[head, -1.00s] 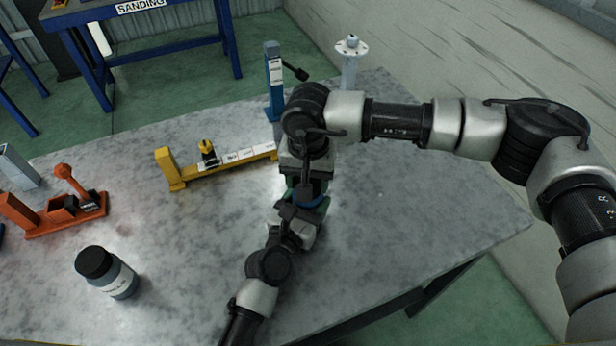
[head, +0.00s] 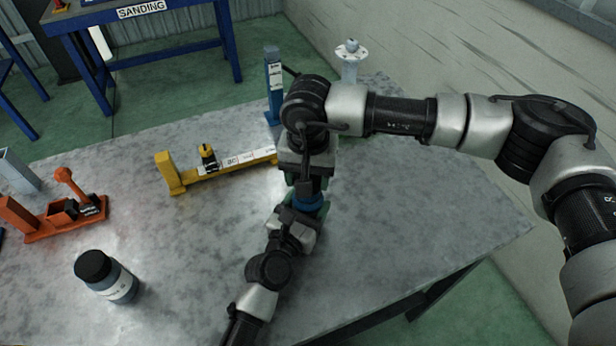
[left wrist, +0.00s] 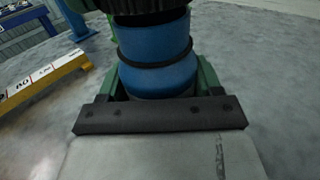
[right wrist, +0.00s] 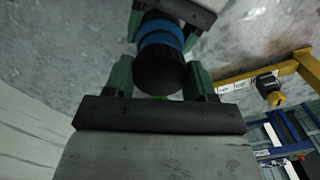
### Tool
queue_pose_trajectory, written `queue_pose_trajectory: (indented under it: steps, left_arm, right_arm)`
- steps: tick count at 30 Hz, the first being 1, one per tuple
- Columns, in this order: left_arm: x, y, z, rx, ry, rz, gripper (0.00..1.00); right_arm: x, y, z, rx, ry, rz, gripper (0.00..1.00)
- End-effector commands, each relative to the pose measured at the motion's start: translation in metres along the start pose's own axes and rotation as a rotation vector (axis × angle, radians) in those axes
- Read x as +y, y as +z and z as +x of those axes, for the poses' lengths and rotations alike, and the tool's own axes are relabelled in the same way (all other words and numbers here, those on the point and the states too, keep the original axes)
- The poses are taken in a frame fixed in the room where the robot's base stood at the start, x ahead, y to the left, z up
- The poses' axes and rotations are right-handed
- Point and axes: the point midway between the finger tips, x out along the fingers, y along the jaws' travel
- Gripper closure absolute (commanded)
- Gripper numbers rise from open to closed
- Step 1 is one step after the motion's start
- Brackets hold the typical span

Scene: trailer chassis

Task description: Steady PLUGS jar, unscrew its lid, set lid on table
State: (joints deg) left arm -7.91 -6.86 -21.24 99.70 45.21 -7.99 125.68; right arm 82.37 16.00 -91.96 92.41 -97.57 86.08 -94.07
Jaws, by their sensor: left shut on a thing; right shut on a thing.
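A blue jar (head: 308,201) is upright between my two grippers near the middle of the table. My left gripper (head: 305,208) is shut around its body from the front; the left wrist view shows the blue body (left wrist: 157,65) with a dark band, between green finger pads. My right gripper (head: 308,185) comes down from above and is shut on the black lid (right wrist: 161,70), with green fingers on both sides. The lid is mostly hidden in the head view. No label on this jar is readable. I cannot tell how far the lid is turned.
A dark jar with a black lid (head: 106,277) stands at the front left of the table. A yellow fixture (head: 225,172), an orange fixture (head: 65,218), a blue post (head: 273,85) and a pale flanged post (head: 350,62) stand around. The table's right side is clear.

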Motion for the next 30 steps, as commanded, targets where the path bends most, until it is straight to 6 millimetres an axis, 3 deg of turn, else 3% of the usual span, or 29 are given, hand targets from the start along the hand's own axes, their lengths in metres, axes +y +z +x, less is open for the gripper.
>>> queue_pose_trajectory:
  steps: [11, 21, 28, 29, 30]
  left_arm:
    - [0.000, -0.001, 0.000, 0.001, 0.000, 0.000, 1.00]
    - [0.000, -0.001, 0.000, 0.001, 0.000, 0.000, 1.00]
    - [0.000, -0.001, 0.000, 0.001, 0.000, 0.000, 1.00]
    - [0.000, -0.001, 0.000, 0.001, 0.000, 0.000, 0.32]
    - [0.000, -0.001, 0.000, 0.001, 0.000, 0.000, 0.26]
  right_arm:
    - [0.000, 0.000, -0.003, 0.001, 0.000, 0.000, 0.73]
    - [0.000, 0.000, -0.038, 0.001, 0.000, 0.000, 0.73]
    - [0.000, 0.000, -0.041, 0.000, 0.001, 0.000, 0.73]
    - [0.000, 0.000, -0.041, 0.000, 0.001, 0.000, 0.73]
    - [0.000, 0.000, -0.041, 0.000, 0.001, 0.000, 0.73]
